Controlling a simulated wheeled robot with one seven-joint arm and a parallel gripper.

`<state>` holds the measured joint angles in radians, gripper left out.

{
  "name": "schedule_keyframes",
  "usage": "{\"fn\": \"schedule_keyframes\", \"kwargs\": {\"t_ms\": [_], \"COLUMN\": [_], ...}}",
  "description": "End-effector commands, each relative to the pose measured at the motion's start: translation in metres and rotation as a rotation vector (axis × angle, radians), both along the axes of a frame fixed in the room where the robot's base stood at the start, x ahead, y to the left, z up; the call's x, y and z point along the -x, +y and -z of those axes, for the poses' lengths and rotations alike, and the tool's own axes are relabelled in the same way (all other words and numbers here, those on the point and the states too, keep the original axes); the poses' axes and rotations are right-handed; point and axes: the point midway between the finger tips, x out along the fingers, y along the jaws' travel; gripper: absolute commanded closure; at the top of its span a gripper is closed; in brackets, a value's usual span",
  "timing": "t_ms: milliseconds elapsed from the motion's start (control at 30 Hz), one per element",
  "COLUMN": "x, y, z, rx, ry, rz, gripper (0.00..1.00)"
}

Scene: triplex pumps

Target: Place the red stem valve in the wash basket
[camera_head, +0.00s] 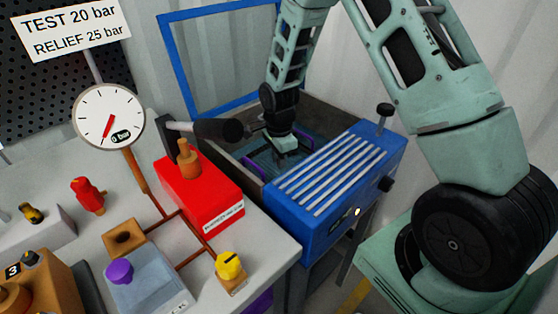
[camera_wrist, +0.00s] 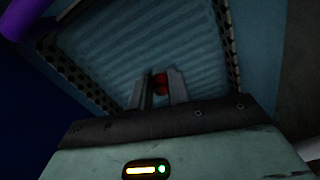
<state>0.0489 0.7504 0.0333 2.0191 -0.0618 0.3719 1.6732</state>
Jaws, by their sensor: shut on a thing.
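My gripper (camera_head: 284,152) reaches down into the wash tank at the back, and its fingers are hard to make out in the head view. In the wrist view my gripper (camera_wrist: 162,90) is shut on a small red part, the red stem valve (camera_wrist: 160,83), mostly hidden between the fingers. Beyond the fingertips lies the wash basket, with dark perforated walls (camera_wrist: 229,45) and a blue ribbed floor. The valve is over the basket's inside; I cannot tell whether it touches the floor. In the head view a purple handle (camera_head: 254,166) shows at the basket.
A blue ribbed housing (camera_head: 335,180) stands close at the tank's front right. A red block (camera_head: 200,190) with a brass fitting and a dark cylinder (camera_head: 218,129) are to the left. Another red valve-like part (camera_head: 88,195) stands on the bench (camera_head: 150,205). A blue frame rises behind.

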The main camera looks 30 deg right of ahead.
Motion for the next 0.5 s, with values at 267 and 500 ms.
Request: {"fn": "schedule_keyframes", "kwargs": {"t_ms": [267,500], "x": [0.0002,0.0002], "y": [0.0000,-0.0001], "z": [0.0026,0.0010], "rx": [0.000,0.000], "ry": [0.001,0.000], "rz": [0.000,0.000], "gripper": [0.61,0.61]}}
